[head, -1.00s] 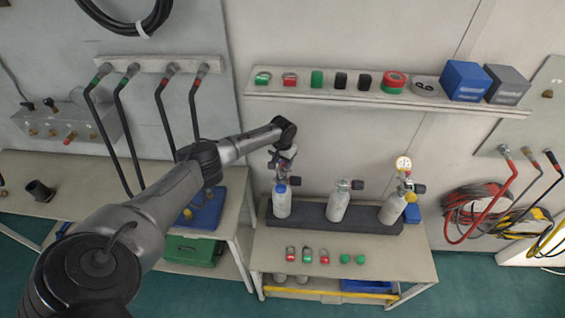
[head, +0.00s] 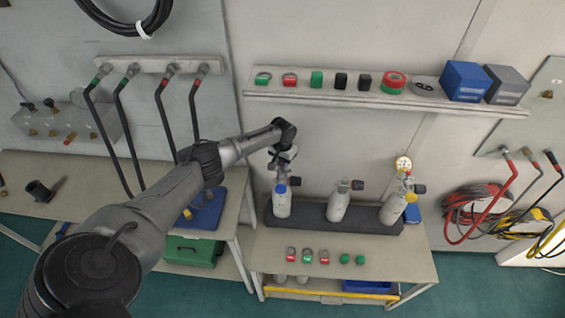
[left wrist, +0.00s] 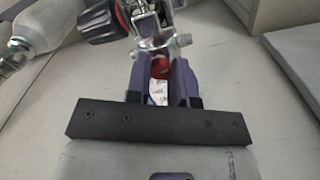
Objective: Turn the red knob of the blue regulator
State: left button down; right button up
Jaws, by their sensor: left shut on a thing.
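The leftmost grey bottle (head: 281,207) has a blue collar (head: 281,189) and stands in the dark rack; the metal fittings at its top are partly hidden by my arm. My left gripper (head: 283,160) is at those fittings. In the left wrist view, its two fingers (left wrist: 163,85) are shut on a red knob (left wrist: 160,67) below a silver regulator body (left wrist: 155,32). Something blue and white shows between and behind the fingers. A black knob with a red band (left wrist: 94,22) is up and left of them. My right gripper is in neither view.
Two more bottles (head: 339,207) stand in the rack (head: 310,214), the right one with a gauge (head: 403,163). Several red and green rings and caps lie at the bench (head: 400,262) front. A shelf (head: 350,100) with small parts and boxes hangs above.

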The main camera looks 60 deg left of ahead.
pick_arm(q)
jog(key=m, duration=0.5)
jog(key=shift+b, duration=0.3)
jog(key=m, duration=0.5)
jog(key=shift+m+b, duration=0.3)
jog(key=shift+b, duration=0.05)
jog(key=m+b, duration=0.1)
jog(key=m, duration=0.9)
jog(key=shift+m+b, duration=0.3)
jog(key=shift+b, duration=0.1)
jog(key=c, duration=1)
grip_release()
